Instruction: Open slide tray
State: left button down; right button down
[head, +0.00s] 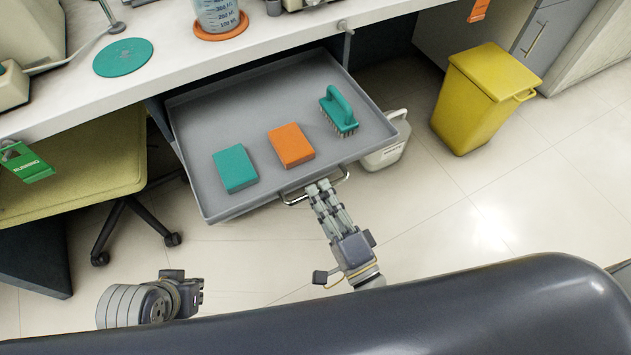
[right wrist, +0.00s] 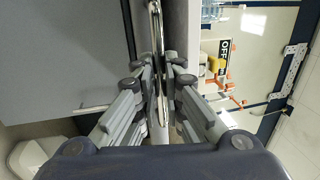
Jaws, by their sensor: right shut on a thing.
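The grey slide tray (head: 215,110) is pulled out from under the white counter. It holds a teal block (head: 235,168), an orange block (head: 291,146) and a teal brush (head: 339,112). A metal bar handle (head: 294,200) is on the tray's front edge. My right gripper (head: 320,186) is shut on this handle. The right wrist view shows the handle (right wrist: 155,45) upright between the fingers (right wrist: 162,85). My left wrist (head: 160,300) shows at the lower left of the head view, but its fingertips are not clearly visible.
A yellow bin (head: 483,97) stands on the floor at the right. A white jug (head: 387,147) is beside the tray, partly hidden by it. A green-seated chair (head: 75,180) stands at the left. The floor in front of the tray is clear.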

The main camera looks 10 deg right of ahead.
jog(key=shift+s, duration=0.15)
jog(key=c, duration=1.7)
grip_release()
jog(key=shift+d, duration=0.1)
jog(key=v, duration=1.2)
